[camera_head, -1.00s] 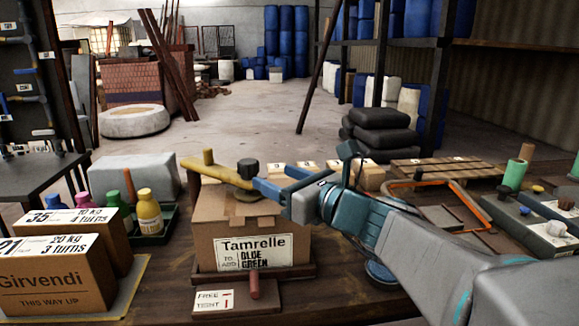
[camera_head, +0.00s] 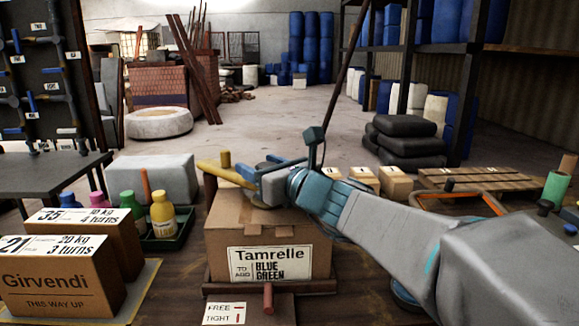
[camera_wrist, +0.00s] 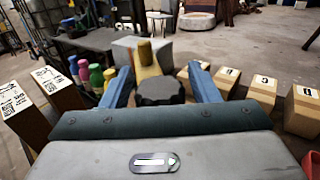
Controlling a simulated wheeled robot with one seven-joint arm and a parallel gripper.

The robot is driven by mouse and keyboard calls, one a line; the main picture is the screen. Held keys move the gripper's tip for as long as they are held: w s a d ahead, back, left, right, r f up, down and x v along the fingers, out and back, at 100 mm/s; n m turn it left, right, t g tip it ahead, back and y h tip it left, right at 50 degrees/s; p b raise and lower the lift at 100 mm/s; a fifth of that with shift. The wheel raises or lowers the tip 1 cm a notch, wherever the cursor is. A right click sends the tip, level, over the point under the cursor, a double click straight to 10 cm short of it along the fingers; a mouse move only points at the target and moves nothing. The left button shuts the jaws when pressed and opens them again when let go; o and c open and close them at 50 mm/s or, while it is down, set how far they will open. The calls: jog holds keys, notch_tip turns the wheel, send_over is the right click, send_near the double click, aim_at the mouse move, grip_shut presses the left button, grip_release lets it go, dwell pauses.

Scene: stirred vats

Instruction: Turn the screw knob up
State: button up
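The black screw knob (camera_wrist: 160,91) shows in the wrist view between my two blue fingers. It sits at the near end of a yellow bar (camera_wrist: 146,64) with an upright peg at its far end. In the head view, the yellow bar (camera_head: 222,172) lies above the cardboard box, and the knob is mostly hidden by my gripper. My gripper (camera_wrist: 161,66) is open, one finger on each side of the knob, with gaps visible on both sides. In the head view, my gripper (camera_head: 258,177) is low over the box top.
The Tamrelle box (camera_head: 224,240) stands in a dark tray. A red-brown handle (camera_head: 268,298) and a FREE/TIGHT label (camera_head: 224,314) are in front. Coloured bottles (camera_head: 163,213) and a Girvendi box (camera_head: 60,276) are left. Small numbered boxes (camera_head: 396,183) are right.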

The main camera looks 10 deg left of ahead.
jog(key=c, duration=0.8)
jog(key=shift+o, duration=0.3)
